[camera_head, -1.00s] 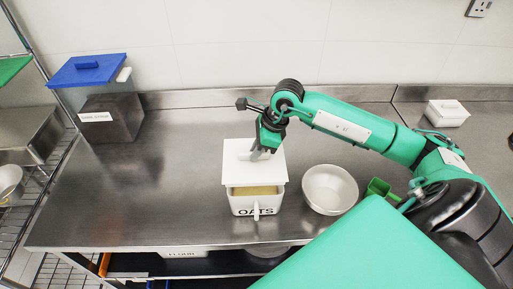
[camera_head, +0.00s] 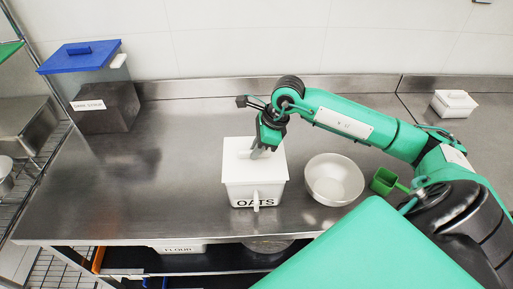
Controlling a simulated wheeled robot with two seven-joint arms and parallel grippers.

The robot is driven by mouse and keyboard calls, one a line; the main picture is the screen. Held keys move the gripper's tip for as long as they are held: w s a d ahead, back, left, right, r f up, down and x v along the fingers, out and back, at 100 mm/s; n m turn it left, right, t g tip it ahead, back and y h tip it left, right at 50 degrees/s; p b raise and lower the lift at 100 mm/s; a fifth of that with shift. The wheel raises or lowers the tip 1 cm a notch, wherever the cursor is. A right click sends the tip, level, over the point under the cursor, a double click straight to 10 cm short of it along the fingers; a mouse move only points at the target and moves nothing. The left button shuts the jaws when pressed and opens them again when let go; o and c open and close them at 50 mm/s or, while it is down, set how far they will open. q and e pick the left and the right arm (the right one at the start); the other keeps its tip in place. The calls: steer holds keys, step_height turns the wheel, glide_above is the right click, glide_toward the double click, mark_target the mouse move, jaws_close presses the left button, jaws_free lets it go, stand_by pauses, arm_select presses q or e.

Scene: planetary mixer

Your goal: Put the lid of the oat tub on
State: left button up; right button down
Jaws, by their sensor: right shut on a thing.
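The white oat tub (camera_head: 238,195), lettered OATS, stands on the steel counter near its front edge. Its flat white lid (camera_head: 240,172) lies over the tub's top, and the opening no longer shows. I cannot tell whether the lid is fully seated. My right gripper (camera_head: 260,153) is above the lid and shut on its handle, which the fingers partly hide. My left gripper is not in view.
A white bowl (camera_head: 334,180) stands just right of the tub, with a green scoop (camera_head: 385,181) beyond it. A dark bin with a blue lid (camera_head: 80,56) stands at the back left. A small white lidded box (camera_head: 454,104) is at the back right. The counter left of the tub is clear.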

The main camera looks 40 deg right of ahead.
steer(key=shift+b, duration=0.5)
stand_by(0.9)
steer(key=shift+b, duration=0.6)
stand_by(0.7)
steer(key=shift+f, duration=0.1)
steer(key=shift+f+b, duration=0.35)
steer(key=shift+b, duration=0.15)
steer(key=shift+f+b, duration=0.5)
steer(key=c, duration=1.4)
jaws_free()
steer(key=shift+o, duration=0.2)
